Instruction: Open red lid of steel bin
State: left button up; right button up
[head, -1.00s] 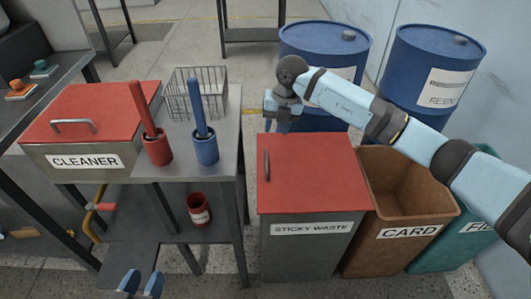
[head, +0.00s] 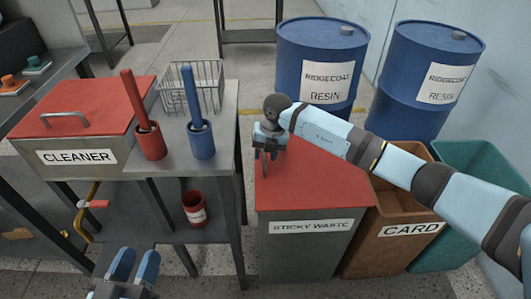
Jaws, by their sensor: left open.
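The steel bin (head: 306,258), labelled STICKY WASTE, stands at the lower middle with its red lid (head: 320,185) down flat. The lid's thin handle (head: 265,167) is at the lid's left edge, partly hidden by my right gripper (head: 267,150). That gripper points down at the handle from above. I cannot tell whether its fingers are around the handle or how far apart they are. My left gripper (head: 135,264), with blue fingers, is open and empty at the bottom left, in front of the table.
A steel table (head: 225,135) left of the bin holds red and blue pots with tall handles and a wire basket (head: 190,87). A red-lidded CLEANER box (head: 78,158) stands further left. Brown CARD (head: 402,245) and green bins stand right, blue drums (head: 318,60) behind.

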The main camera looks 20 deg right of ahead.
grip_shut()
jog(key=shift+d+r+p, duration=0.1)
jog(key=shift+r+p, duration=0.2)
jog(key=shift+r, duration=0.15)
jog(key=s+d+r+t+y+p, duration=0.1)
jog(key=s+d+r+y+p, duration=0.1)
jog(key=d+r+y+p, duration=0.45)
jog(key=s+d+r+t+y+p, duration=0.1)
jog(key=s+d+r+t+y, duration=0.15)
jog(key=d+r, duration=0.8)
pick_arm(q)
jog(key=s+a+f+g+y+b, duration=0.2)
jog(key=a+f+g+y, duration=0.1)
jog(key=f, duration=0.6)
jog(key=shift+s+a+f+g+y, duration=0.25)
jog(key=shift+a+g+y, duration=0.15)
jog(key=shift+a+g, duration=0.45)
pick_arm(e)
jog(key=s+d+r+y, duration=0.2)
jog(key=d+r, duration=0.1)
jog(key=d, duration=0.3)
jog(key=s+d+r+y, duration=0.2)
jog(key=d+r, duration=0.1)
jog(key=d, duration=0.3)
jog(key=shift+r+y, duration=0.3)
jog(key=shift+r, duration=0.05)
pick_arm(q)
jog(key=shift+d, duration=0.1)
pick_arm(e)
jog(key=shift+t, duration=0.25)
